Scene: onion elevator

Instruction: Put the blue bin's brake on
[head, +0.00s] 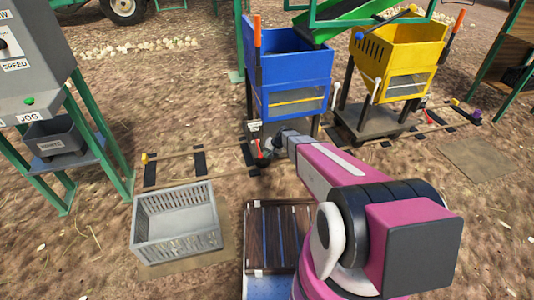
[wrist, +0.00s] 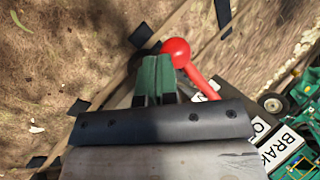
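The blue bin (head: 290,68) stands on a wheeled base on the rails, right of centre in the head view. Its brake lever shows near the base as a small red part (head: 264,154). In the wrist view the brake lever is a red arm with a red ball knob (wrist: 177,52), beside a white label (wrist: 280,146) reading partly "BRAK". My gripper (wrist: 155,66) has its green fingers close together, with nothing visible between them. The fingertips are just left of the knob, touching or nearly touching it. In the head view my arm partly hides the area at the bin's base.
A yellow bin (head: 405,48) stands to the right on the same rails. A grey crate (head: 177,250) and a dark slatted box (head: 277,207) lie in front. A control panel on green legs (head: 30,65) is at left. A green chute (head: 345,22) hangs above the blue bin.

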